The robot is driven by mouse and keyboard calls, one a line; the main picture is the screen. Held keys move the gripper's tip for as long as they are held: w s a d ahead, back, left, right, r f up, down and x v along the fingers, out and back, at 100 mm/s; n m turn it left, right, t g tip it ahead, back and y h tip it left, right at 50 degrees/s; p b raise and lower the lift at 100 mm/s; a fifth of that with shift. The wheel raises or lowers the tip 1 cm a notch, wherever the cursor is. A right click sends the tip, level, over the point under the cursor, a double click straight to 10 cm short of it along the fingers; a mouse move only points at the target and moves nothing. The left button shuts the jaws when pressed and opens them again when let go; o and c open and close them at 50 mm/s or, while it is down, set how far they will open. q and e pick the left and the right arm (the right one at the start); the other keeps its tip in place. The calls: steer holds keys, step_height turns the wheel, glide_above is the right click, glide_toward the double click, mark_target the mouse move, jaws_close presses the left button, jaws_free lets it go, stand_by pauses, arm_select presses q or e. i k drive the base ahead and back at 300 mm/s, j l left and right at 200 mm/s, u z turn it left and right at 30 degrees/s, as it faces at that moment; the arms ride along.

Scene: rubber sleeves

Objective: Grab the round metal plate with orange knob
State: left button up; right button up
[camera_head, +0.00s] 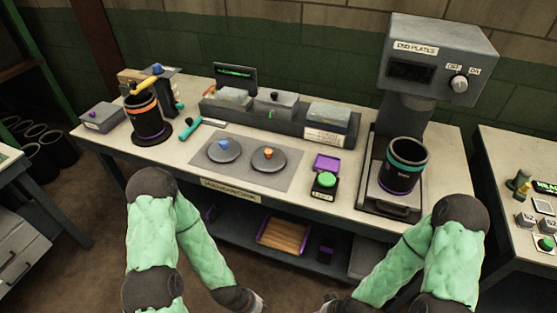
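The round metal plate with the orange knob (268,158) lies flat on a grey mat (246,176) at the middle of the workbench. A similar round plate with a blue knob (223,149) lies to its left on the same mat. My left arm comes in from the left, and its gripper (256,305) shows only in part at the bottom edge. My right gripper (328,306) is also cut off at the bottom edge. Both are low in front of the bench, well away from the plates. I cannot see the fingertips clearly on either one.
A green push button (326,181) and a purple pad (327,162) sit right of the mat. A grey machine (437,60) holds a black cylinder (405,162) at the right. Another black cylinder (147,118) stands left. Grey bins (275,104) line the back.

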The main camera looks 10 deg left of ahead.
mark_target(268, 159)
steer(key=i+j, duration=0.15)
steer(key=j, duration=0.2)
steer(key=i+j+z, duration=0.1)
steer(key=j, duration=0.25)
steer(key=i+j, duration=0.2)
steer(key=j, duration=0.15)
steer(key=i+j, duration=0.1)
steer(key=j, duration=0.25)
steer(key=z, duration=0.05)
